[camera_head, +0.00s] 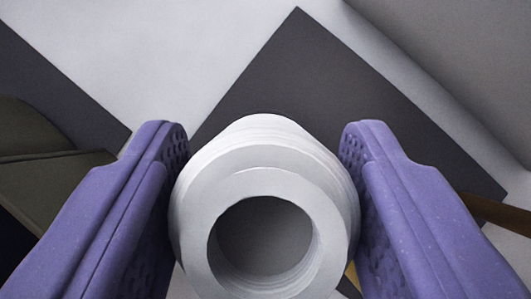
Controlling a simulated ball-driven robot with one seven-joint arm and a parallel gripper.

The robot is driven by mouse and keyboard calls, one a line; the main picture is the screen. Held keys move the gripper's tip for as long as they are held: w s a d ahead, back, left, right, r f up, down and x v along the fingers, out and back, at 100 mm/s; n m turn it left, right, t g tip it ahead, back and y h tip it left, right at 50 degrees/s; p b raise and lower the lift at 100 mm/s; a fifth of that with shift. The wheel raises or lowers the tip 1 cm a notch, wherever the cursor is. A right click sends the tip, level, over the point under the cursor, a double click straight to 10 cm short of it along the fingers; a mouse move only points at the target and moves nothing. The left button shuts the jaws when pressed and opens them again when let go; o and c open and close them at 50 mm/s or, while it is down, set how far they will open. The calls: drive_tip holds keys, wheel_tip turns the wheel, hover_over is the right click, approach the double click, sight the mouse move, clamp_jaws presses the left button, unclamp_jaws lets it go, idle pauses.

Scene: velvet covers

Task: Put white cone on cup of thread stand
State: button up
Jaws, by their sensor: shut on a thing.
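A white cone (265,178) is between the two purple fingers of my gripper (265,170). My gripper is shut on the cone, with one finger at its left side and one at its right. The cone's open round end, with a dark hollow inside, faces the camera. Its far end points away and appears narrower. No thread stand or cup can be made out in this view.
A dark flat panel (320,80) lies beyond the cone on a light grey surface (165,50). Dark olive and black shapes (50,160) are at the left edge. A grey surface (450,50) fills the upper right, and a brown strip (495,214) shows at the right.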

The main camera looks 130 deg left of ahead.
wheel_tip(320, 180, down, 7)
drive_tip(key=shift+b, duration=1.15)
drive_tip(key=shift+f, duration=0.1)
drive_tip(key=o, duration=1.1)
drive_tip(key=shift+c, duration=0.2)
drive_tip(key=p+v, duration=0.4)
drive_tip(key=v, duration=0.8)
